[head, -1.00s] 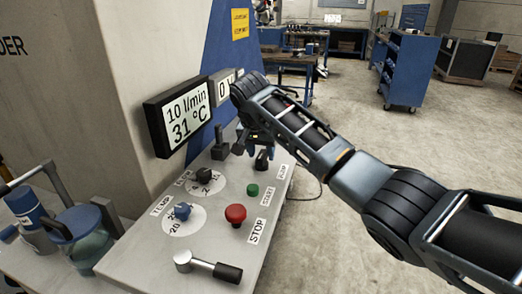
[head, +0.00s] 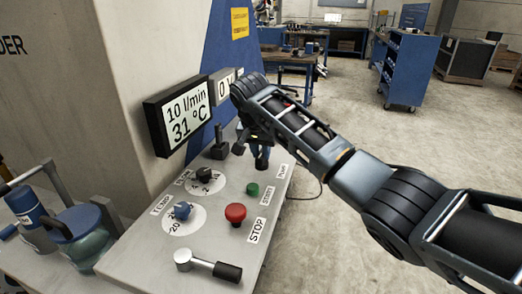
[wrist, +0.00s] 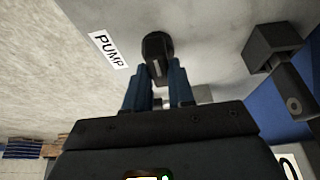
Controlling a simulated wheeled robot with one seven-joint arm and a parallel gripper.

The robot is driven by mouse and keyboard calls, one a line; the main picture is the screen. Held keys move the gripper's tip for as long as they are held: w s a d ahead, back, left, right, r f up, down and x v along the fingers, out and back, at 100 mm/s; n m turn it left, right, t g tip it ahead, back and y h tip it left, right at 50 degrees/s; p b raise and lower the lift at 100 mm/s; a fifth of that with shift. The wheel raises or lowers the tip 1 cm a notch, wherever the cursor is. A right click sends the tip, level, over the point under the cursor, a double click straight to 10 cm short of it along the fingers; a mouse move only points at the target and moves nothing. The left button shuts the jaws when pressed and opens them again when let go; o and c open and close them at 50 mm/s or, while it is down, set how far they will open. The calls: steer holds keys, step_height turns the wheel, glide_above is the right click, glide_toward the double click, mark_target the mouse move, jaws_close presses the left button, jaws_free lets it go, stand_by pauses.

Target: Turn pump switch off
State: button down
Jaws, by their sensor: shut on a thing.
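The pump switch (wrist: 157,45) is a dark rounded lever on the grey panel, beside the PUMP label (wrist: 110,50) in the wrist view. My gripper (wrist: 160,75) has its two blue fingers on either side of the lever's near end, shut on it. In the head view my gripper (head: 262,156) reaches down to the far right of the panel and mostly hides the switch. The PUMP label (head: 283,170) lies just right of it.
The panel (head: 150,255) also carries a green START button (head: 253,190), red STOP button (head: 236,213), blue knob (head: 182,211), black knob (head: 204,174), black-gripped handle (head: 205,265) and upright black lever (head: 219,143). The display (head: 185,117) reads 10 l/min, 31 °C.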

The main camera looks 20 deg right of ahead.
steer(key=n+p, duration=0.1)
steer(key=n, duration=0.1)
steer(key=n+y+p, duration=0.1)
steer(key=n+p, duration=0.1)
steer(key=shift+s+d+r+n+t+y+p, duration=0.1)
steer(key=shift+d+n+t+y+p, duration=0.05)
steer(key=shift+n+t+y+p, duration=0.2)
steer(key=n+y, duration=0.1)
steer(key=n, duration=0.1)
steer(key=n+p, duration=0.1)
steer(key=n, duration=0.1)
steer(key=shift+d+n+y, duration=0.1)
steer(key=shift+n+y, duration=0.15)
steer(key=shift+y, duration=0.1)
steer(key=n, duration=0.2)
steer(key=n+y, duration=0.1)
steer(key=n, duration=0.1)
steer(key=shift+d+f+n+y, duration=0.15)
steer(key=shift+f+n+y, duration=0.05)
steer(key=shift+n+y, duration=0.1)
steer(key=shift+w+r+n+g+y+b, duration=0.1)
steer(key=shift+n+g+y+b, duration=0.35)
steer(key=shift+n, duration=0.6)
steer(key=shift+w+n+g+y+b, duration=0.1)
steer(key=shift+n+g+y+b, duration=0.35)
steer(key=shift+n, duration=0.6)
steer(key=shift+h, duration=0.3)
steer(key=c, duration=1)
jaws_free()
steer(key=shift+o, duration=0.2)
